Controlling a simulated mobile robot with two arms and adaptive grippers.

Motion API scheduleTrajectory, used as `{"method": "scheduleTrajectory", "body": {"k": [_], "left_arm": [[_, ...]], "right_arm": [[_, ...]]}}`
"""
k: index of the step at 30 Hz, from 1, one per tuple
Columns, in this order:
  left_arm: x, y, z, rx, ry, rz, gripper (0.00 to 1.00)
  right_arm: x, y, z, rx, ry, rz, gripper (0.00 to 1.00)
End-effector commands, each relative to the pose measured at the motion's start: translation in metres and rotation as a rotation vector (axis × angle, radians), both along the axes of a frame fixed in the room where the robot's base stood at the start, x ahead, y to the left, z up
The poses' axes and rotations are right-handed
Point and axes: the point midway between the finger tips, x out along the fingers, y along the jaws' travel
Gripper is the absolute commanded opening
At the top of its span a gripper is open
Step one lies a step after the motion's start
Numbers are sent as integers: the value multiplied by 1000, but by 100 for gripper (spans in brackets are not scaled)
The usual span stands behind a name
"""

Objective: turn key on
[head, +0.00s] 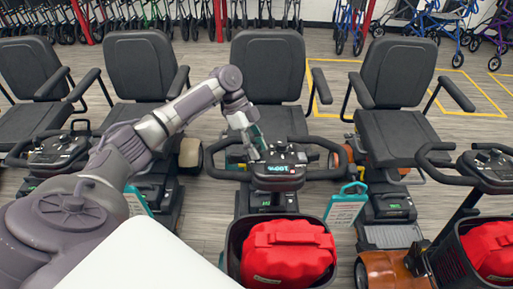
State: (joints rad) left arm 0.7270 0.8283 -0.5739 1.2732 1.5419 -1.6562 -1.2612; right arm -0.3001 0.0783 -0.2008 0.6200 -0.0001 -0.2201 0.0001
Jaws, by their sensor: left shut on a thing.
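My left arm reaches in from the left to the middle scooter's control console (278,170). My left gripper (257,152) points down at the console's upper left part, beside the tiller handlebar (222,146). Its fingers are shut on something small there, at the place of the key. The key itself is too small and too hidden by the fingers to make out, so I cannot tell which way it is turned. My right gripper is not in view.
Scooters with black seats (268,66) stand in a row. A red bag (288,252) sits in the middle scooter's front basket (238,235). A teal-edged tag (346,206) hangs to its right. Another scooter console (490,168) is at right. Rollators (440,20) line the back wall.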

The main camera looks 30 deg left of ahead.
Motion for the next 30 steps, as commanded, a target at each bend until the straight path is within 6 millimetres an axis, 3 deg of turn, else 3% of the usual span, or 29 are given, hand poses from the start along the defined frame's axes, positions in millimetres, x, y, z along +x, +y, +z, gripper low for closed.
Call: {"method": "scheduleTrajectory", "body": {"k": [16, 17, 20, 21, 30], "left_arm": [[1, 0, 2, -4, -6, -23, 2], [1, 0, 2, -4, -6, -23, 42], [1, 0, 1, -3, -5, -24, 59], [1, 0, 1, -3, -5, -23, 62], [0, 1, 1, -3, -3, -22, 62]], "right_arm": [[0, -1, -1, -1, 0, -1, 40], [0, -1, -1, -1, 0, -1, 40], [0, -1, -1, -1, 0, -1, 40], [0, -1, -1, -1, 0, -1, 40], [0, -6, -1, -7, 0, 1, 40]]}}
